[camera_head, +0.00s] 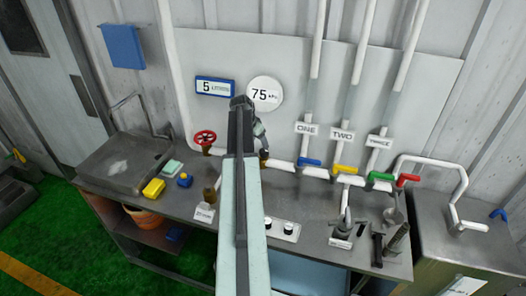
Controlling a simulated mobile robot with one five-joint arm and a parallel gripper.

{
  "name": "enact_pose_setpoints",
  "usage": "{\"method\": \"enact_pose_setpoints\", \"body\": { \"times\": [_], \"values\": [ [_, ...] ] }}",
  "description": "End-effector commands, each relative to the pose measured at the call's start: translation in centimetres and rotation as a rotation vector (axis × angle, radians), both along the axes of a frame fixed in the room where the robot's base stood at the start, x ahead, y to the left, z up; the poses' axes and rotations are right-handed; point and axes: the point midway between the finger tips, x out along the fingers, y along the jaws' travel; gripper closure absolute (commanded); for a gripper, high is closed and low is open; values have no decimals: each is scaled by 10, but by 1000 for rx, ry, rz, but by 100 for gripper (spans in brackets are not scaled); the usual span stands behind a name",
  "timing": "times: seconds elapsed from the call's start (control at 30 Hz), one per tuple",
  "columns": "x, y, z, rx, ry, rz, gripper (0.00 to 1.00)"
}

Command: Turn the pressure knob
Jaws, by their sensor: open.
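My arm reaches up from the bottom middle, and my gripper (261,138) is at its far end, just right of the arm, in front of the wall panel below the round pressure gauge (265,93). The gauge reads 75 kPa. The gripper is small and partly hidden by my arm; it is open. A small brownish fitting (264,157) shows just below the gripper on the white pipe; I cannot tell if it is the pressure knob or whether the gripper touches it. A red handwheel (205,138) sits left of the arm, below the blue-framed "5" litres display (215,87).
A metal workbench (320,215) with a sink (125,163) at left runs below the panel. Blue (309,162), yellow (345,169), green (381,177) and red (407,180) valve handles line the pipe at right. Two white knobs (289,227) sit on a plate beside my arm.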

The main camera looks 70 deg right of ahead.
Motion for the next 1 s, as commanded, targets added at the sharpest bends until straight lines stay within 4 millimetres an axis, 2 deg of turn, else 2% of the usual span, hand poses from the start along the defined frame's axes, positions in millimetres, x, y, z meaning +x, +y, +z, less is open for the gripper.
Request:
{"method": "enact_pose_setpoints", "body": {
  "times": [0.17,0.5,0.6,0.9,1.0],
  "values": [
    [-2,-3,-9,1,0,0,36],
    [-9,-22,-63,2,-1,0,36],
    [-11,-27,-73,2,-1,-1,36],
    [-12,-28,-72,2,-2,0,36],
    [-12,-28,-72,2,-2,0,64]
  ]
}}
